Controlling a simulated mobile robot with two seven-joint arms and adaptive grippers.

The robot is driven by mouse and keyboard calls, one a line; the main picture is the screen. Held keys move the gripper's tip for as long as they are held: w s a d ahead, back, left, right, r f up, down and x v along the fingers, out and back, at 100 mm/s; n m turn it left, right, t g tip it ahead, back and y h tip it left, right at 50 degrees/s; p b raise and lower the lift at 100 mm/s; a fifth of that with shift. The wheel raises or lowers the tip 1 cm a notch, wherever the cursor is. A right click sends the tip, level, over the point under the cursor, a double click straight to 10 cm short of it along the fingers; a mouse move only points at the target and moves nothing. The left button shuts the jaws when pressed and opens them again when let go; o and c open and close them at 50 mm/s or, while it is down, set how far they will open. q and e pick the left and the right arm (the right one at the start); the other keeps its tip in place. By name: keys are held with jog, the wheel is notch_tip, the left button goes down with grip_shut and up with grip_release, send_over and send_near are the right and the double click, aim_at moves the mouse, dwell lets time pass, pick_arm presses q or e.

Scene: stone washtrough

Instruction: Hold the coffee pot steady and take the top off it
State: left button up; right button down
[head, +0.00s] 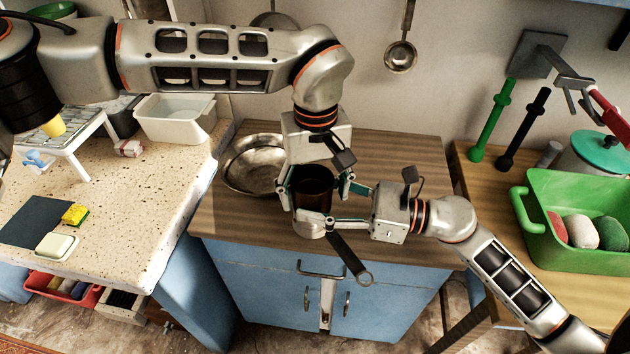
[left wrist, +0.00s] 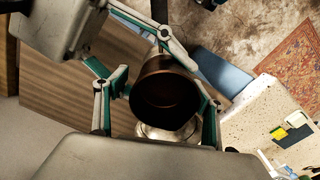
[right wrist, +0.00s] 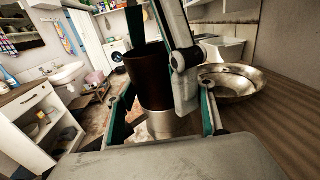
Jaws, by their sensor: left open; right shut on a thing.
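The coffee pot stands upright on the wooden worktop, with a dark brown top part (head: 313,186) over a silver lower part (right wrist: 170,123). My right gripper (head: 328,206) comes from the right and is shut on the lower part, a finger on each side in the right wrist view. My left gripper (head: 316,176) points down from above, open, with its fingers on either side of the dark top part, which also shows in the left wrist view (left wrist: 167,95). Whether those fingers touch it I cannot tell. A dark handle (head: 348,256) with a ring end sticks out toward the front.
A metal bowl (head: 256,164) stands close behind and left of the pot. A speckled counter (head: 120,215) lies left. A green crate (head: 570,255) with several balls stands on the right table. The worktop (head: 410,155) is clear behind my right gripper.

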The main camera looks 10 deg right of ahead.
pick_arm(q)
jog(key=c, duration=1.2)
jog(key=o, duration=1.3)
jog(key=shift+d, duration=0.1)
jog(key=shift+c, duration=0.2)
notch_tip(320, 180, up, 4)
jog(key=shift+r, duration=0.2)
jog(key=shift+c, duration=0.3)
jog(key=r, duration=0.3)
jog(key=shift+a+r, duration=0.15)
jog(key=shift+a, duration=0.25)
jog(key=shift+f, duration=3.95)
jog(key=shift+c, duration=0.4)
